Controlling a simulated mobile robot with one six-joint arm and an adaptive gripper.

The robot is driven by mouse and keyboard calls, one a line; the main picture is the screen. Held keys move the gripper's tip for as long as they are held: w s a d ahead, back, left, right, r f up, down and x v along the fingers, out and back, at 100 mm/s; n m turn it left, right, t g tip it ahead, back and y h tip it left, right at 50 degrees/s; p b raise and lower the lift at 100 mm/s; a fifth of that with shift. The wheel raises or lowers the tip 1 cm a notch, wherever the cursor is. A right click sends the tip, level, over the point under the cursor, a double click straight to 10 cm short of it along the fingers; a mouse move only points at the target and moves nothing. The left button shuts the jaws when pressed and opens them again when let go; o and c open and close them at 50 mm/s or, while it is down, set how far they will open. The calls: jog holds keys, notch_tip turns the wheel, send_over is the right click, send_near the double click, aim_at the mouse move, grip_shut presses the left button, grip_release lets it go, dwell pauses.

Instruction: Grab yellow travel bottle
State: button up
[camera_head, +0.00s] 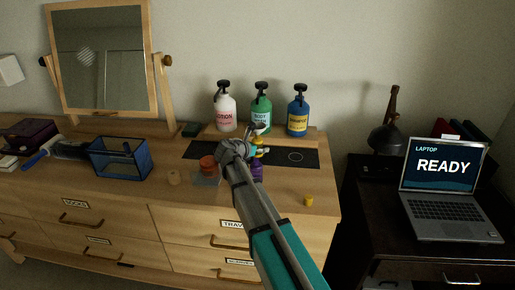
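A small yellow bottle (258,141) stands on the dark mat on the dresser, partly hidden behind my arm's wrist. A purple item (257,171) shows just in front of it, also partly covered. My gripper (256,128) reaches over the mat, right at the yellow bottle's upper part in the picture. The fingers are small and overlap the bottles behind, so I cannot tell whether they touch it or are open or shut.
White lotion (226,113), green (261,110) and blue (298,115) pump bottles stand behind on a wooden riser. A small yellow cylinder (308,200) is near the dresser's front right. An orange-lidded jar (208,164), blue bin (119,159) and mirror (103,62) are left.

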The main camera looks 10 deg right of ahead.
jog(key=c, duration=0.8)
jog(key=shift+r, duration=0.1)
notch_tip(320, 180, up, 2)
jog(key=p, duration=0.2)
jog(key=shift+r+p, duration=0.25)
jog(key=shift+p, duration=0.15)
jog(key=s+r+p, duration=0.3)
jog(key=s, duration=0.1)
jog(key=s+r+p, duration=0.4)
jog(key=s, duration=0.1)
jog(key=s+r+p, duration=0.3)
jog(key=s, duration=0.2)
jog(key=shift+d+r, duration=0.15)
jog(key=shift+d, duration=0.2)
